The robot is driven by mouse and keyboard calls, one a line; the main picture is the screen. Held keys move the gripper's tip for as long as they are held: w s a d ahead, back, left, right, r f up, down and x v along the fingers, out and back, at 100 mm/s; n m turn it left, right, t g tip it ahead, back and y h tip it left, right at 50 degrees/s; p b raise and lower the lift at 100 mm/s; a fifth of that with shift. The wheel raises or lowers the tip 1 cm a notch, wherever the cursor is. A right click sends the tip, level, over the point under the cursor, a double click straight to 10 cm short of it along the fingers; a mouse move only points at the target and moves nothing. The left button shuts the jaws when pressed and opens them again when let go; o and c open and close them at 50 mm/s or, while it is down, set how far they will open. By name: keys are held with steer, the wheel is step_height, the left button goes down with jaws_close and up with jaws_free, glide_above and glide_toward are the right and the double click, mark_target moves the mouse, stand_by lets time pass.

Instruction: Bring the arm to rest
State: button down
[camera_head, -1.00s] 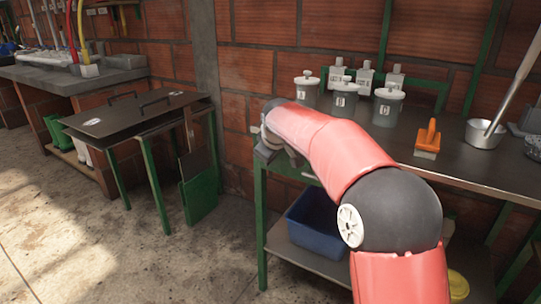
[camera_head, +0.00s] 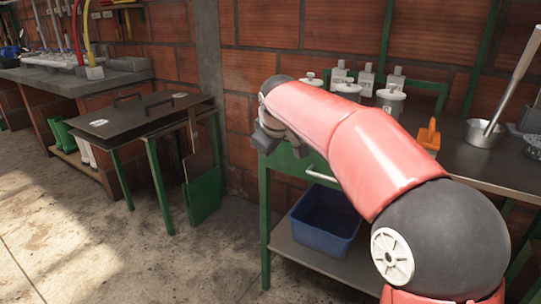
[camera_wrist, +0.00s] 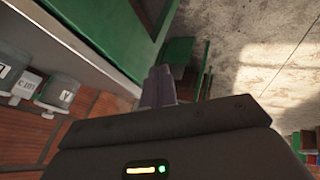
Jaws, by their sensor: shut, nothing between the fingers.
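My arm reaches from the lower right of the head view toward the middle. My gripper (camera_head: 266,138) is at its far end, near the left end of the green-framed work table (camera_head: 262,215). In the wrist view my gripper (camera_wrist: 159,88) shows its fingers together and empty. They are close to the table's green edge in that view, and I cannot tell the exact gap. My arm hides part of the table top and front.
Lidded canisters (camera_head: 391,100), an orange-handled brush (camera_head: 429,134) and a metal pot (camera_head: 482,133) stand on the table. A blue bin (camera_head: 325,222) sits on its lower shelf. A dark-topped table (camera_head: 135,118) stands left. Concrete floor (camera_head: 130,255) between is clear.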

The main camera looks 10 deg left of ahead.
steer(key=s+d+m+h, duration=0.1)
steer(key=s+d+m, duration=0.4)
steer(key=s+d, duration=1.05)
steer(key=s+d+f+m, duration=0.3)
steer(key=s+d+f, duration=0.2)
steer(key=s, duration=0.4)
steer(key=s+d+f+m+g+h, duration=0.1)
steer(key=s+d+f+m, duration=0.3)
steer(key=s, duration=0.5)
step_height(320, 180, down, 2)
steer(key=shift+s+d+g, duration=0.3)
steer(key=shift+s+d, duration=0.1)
steer(key=shift+d, duration=0.15)
